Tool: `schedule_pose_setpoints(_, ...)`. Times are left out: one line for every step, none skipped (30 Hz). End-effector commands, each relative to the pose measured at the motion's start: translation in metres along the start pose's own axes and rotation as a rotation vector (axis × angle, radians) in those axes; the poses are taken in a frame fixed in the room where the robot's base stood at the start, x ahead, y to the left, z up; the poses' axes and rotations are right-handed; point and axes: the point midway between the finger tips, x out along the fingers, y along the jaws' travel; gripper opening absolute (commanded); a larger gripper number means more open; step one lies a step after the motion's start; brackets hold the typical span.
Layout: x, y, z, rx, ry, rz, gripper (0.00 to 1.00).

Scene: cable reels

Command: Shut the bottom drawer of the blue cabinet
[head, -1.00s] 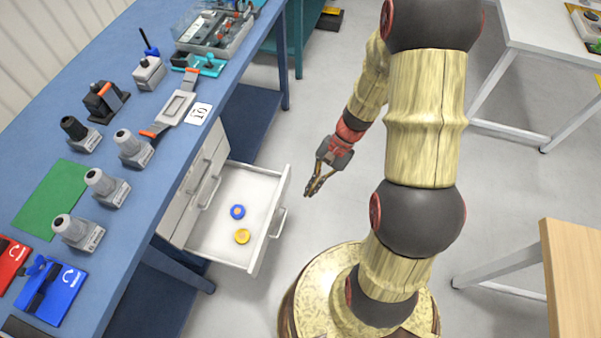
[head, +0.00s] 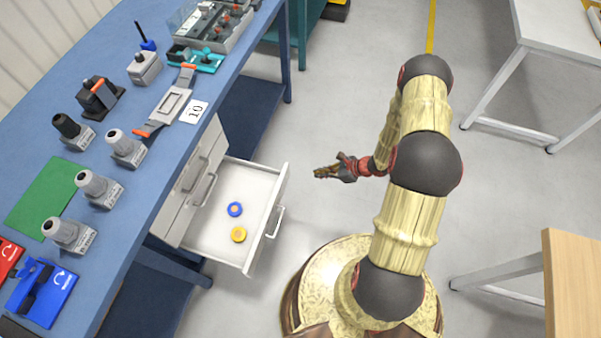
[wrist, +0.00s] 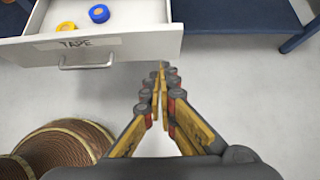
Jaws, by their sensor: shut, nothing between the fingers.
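The bottom drawer (head: 220,238) of the cabinet (head: 194,186) under the blue table is pulled out. Its cabinet fronts look white or light grey. A blue tape roll (head: 235,209) and a yellow tape roll (head: 239,234) lie inside. In the wrist view the drawer front (wrist: 130,48) carries a "TAPE" label and a handle (wrist: 86,62). My gripper (head: 318,173) is shut and empty, to the right of the drawer front and apart from it. In the wrist view my gripper (wrist: 161,68) points towards the right part of the drawer front.
The blue table (head: 128,200) above carries several tools, grey devices and a green mat (head: 48,196). Grey floor is clear between the drawer and my base. A wooden-topped table (head: 575,275) stands at right, a white table (head: 550,50) at upper right.

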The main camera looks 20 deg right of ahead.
Motion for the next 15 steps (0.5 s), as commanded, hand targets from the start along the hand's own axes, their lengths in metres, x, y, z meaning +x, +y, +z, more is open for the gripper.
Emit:
schedule_pose_setpoints(0.003, 0.0, -0.001, 0.004, 0.001, -0.003, 0.0)
schedule_pose_setpoints(0.006, 0.0, -0.001, 0.004, 0.002, -0.003, 0.0)
schedule_pose_setpoints(0.009, 0.0, -0.002, 0.001, 0.003, -0.002, 0.0)
schedule_pose_setpoints(0.013, 0.0, -0.002, 0.001, 0.003, -0.001, 0.0)
schedule_pose_setpoints(0.018, 0.0, -0.002, 0.0, 0.003, -0.001, 0.0)
schedule_pose_setpoints(0.024, 0.0, -0.002, -0.001, 0.003, 0.0, 0.0)
schedule_pose_setpoints(0.03, 0.0, -0.002, -0.001, 0.003, 0.0, 0.0)
schedule_pose_setpoints(0.035, 0.001, -0.002, -0.001, 0.003, 0.001, 0.0)
schedule_pose_setpoints(0.044, 0.001, -0.002, -0.001, 0.003, 0.002, 0.0)
schedule_pose_setpoints(0.05, 0.001, -0.003, -0.001, 0.003, 0.002, 0.0)
schedule_pose_setpoints(0.056, 0.002, -0.003, -0.001, 0.003, 0.002, 0.0)
schedule_pose_setpoints(0.064, 0.001, -0.003, -0.001, 0.003, 0.002, 0.0)
schedule_pose_setpoints(0.07, 0.001, -0.003, -0.002, 0.003, 0.002, 0.0)
schedule_pose_setpoints(0.076, 0.001, -0.002, -0.002, 0.003, 0.001, 0.0)
schedule_pose_setpoints(0.084, 0.001, -0.002, -0.002, 0.003, 0.001, 0.0)
